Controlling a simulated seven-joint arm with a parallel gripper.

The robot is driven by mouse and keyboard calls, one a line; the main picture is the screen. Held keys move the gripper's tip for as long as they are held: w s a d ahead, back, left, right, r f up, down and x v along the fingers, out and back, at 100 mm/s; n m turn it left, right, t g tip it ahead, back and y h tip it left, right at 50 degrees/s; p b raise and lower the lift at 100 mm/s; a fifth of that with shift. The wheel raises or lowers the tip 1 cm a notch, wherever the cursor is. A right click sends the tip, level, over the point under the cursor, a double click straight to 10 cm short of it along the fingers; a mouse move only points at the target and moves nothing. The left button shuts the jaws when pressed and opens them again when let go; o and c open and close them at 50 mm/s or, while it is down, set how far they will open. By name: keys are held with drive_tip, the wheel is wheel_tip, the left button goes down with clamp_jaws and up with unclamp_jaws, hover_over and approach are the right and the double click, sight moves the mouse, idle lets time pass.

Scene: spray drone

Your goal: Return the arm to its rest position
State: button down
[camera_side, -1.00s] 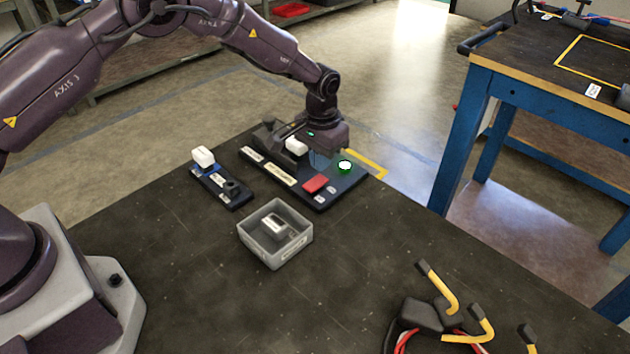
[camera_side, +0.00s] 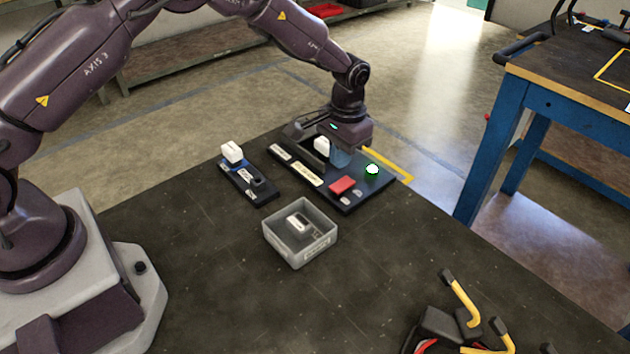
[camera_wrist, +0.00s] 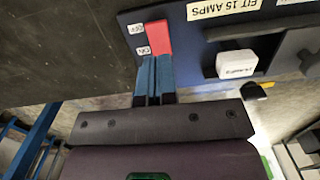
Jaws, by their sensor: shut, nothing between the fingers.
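My gripper (camera_side: 343,158) hangs over the dark board (camera_side: 350,204) at the table's far edge, with its blue fingers pointing down. In the wrist view the fingers (camera_wrist: 156,62) are shut together and hold nothing. Their tips appear beside the ON label and the near end of the red switch (camera_wrist: 158,38). The red switch (camera_side: 342,186) also shows in the side view, just in front of the fingers. They look a little above the board; exact clearance cannot be told.
A white block (camera_side: 321,146) stands beside the fingers. A smaller module (camera_side: 247,181) is left, and a grey bin (camera_side: 300,257) holding a part is in front. Yellow-handled clamps (camera_side: 462,300) lie at front right.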

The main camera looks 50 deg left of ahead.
drive_tip(key=s+a+r+t, duration=0.3)
drive_tip(key=s+r, duration=1)
drive_tip(key=s, duration=0.2)
drive_tip(key=s+a+r+t, duration=0.2)
drive_tip(key=s+r+t, duration=0.1)
drive_tip(key=s+r, duration=1)
drive_tip(key=shift+s+a+r, duration=0.3)
drive_tip(key=shift+s+a, duration=0.1)
drive_tip(key=shift+s, duration=0.45)
